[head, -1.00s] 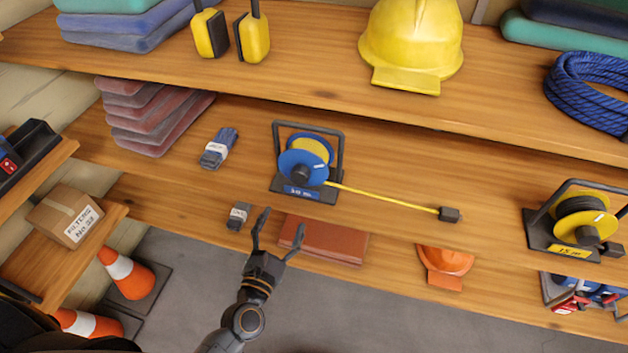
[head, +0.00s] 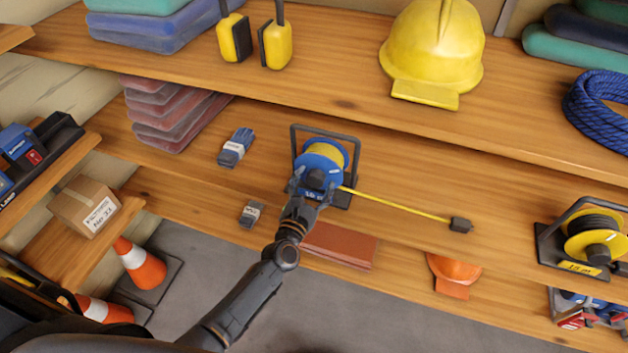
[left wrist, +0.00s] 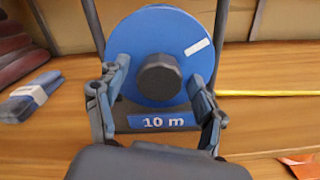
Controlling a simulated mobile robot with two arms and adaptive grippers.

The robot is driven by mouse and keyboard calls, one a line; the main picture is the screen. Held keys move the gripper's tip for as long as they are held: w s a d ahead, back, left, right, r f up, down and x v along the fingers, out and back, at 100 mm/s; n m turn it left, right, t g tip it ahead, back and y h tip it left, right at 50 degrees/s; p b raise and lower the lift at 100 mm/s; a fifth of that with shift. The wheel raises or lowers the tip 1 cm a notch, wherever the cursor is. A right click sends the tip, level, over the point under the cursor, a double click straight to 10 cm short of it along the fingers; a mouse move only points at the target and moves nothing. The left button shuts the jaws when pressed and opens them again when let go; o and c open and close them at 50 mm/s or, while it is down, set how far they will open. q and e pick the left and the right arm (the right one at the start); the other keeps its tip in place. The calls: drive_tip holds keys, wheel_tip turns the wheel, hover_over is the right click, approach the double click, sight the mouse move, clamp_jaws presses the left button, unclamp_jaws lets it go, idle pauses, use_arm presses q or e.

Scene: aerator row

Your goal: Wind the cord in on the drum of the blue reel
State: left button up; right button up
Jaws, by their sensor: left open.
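The blue reel (head: 326,162) stands on the middle shelf in its dark frame, with yellow cord on its drum. In the left wrist view the reel's blue disc (left wrist: 133,50) faces me, with a dark round knob (left wrist: 159,76) at its centre and a "10 m" label below. Its yellow cord (head: 395,205) runs out to the right along the shelf to a dark plug (head: 460,225). My left gripper (head: 314,187) is open in front of the reel. Its fingers (left wrist: 160,105) stand either side of the knob, lower than it and apart from it. My right gripper is not in view.
A second reel (head: 592,237) with a yellow disc stands at the right. Blue gloves (head: 236,148) and folded reddish cloths (head: 165,120) lie left of the blue reel. The upper shelf holds a yellow helmet (head: 432,50) and ear defenders (head: 275,45). The shelf around the cord is clear.

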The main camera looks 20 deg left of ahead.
use_arm(q)
drive_tip(key=c, duration=1.2)
drive_tip(key=shift+o, duration=0.2)
